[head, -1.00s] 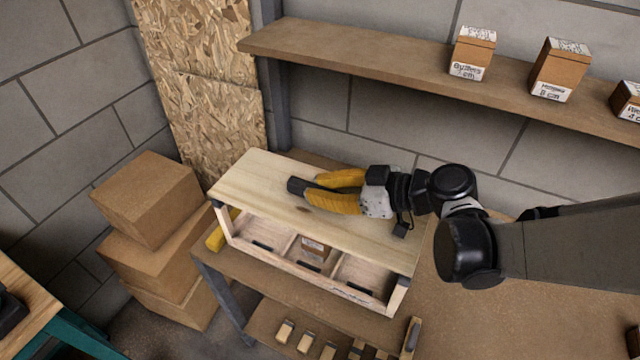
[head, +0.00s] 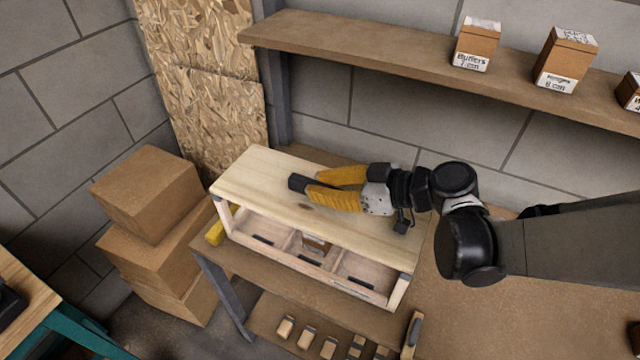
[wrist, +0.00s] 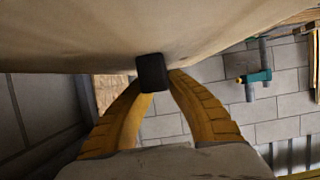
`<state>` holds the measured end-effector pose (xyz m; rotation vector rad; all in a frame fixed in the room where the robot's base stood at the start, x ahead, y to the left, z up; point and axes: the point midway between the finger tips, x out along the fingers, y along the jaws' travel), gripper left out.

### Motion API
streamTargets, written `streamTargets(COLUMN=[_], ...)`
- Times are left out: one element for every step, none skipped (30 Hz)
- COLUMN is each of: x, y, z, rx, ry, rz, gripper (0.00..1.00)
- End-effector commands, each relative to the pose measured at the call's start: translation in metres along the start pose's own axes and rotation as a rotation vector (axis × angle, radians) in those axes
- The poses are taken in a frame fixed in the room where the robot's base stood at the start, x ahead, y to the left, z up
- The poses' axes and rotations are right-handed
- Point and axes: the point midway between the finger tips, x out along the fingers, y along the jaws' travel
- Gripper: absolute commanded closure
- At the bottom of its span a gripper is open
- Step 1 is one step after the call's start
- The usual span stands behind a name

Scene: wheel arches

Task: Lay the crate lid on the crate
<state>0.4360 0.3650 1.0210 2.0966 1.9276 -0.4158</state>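The crate lid (head: 260,178) is a flat pale wooden board. In the head view it lies over the wooden crate (head: 290,259), close to the tops of its corner posts; I cannot tell whether it touches them. The crate's open compartments show below the lid's front edge. My gripper (head: 298,184) reaches across the lid from the right, its yellow fingers closed at a dark block on the lid. In the wrist view the fingers meet at this black handle-like block (wrist: 153,72), against the lid's pale surface (wrist: 80,35).
The crate stands on a brown workbench (head: 470,310). Cardboard boxes (head: 150,190) are stacked at the left. A wall shelf (head: 350,47) with small labelled boxes (head: 476,45) runs behind. Several small blocks (head: 308,337) lie on a lower surface in front.

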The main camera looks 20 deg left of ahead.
Motion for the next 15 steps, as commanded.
streamTargets(x=[0.0,0.0,0.0,0.0,0.0,0.0,0.0,0.0,0.0,0.0,-0.001,-0.002,-0.004,-0.007,-0.012], y=[0.0,0.0,0.0,0.0,0.0,0.0,0.0,0.0,0.0,0.0,0.0,0.0,0.0,0.0,0.0], z=[0.0,-0.001,-0.001,-0.001,-0.001,-0.001,0.0,0.0,0.0,0.0,0.0,0.0,0.0,0.0,0.0], rx=[0.0,0.0,0.0,0.0,0.0,0.0,0.0,0.0,0.0,0.0,0.0,0.0,0.0,0.001,0.001], ry=[0.001,0.001,0.001,0.001,0.001,0.0,0.0,0.0,-0.001,-0.001,-0.001,-0.001,-0.001,-0.001,-0.001], rz=[0.0,0.0,0.0,0.0,0.0,0.0,0.0,0.0,0.0,0.0,0.0,0.001,0.001,0.001,0.002], gripper=[0.69,0.6,0.6,0.6,0.6,0.6,0.6,0.6,0.6,0.6,0.6,0.6,0.6,0.6,0.6])
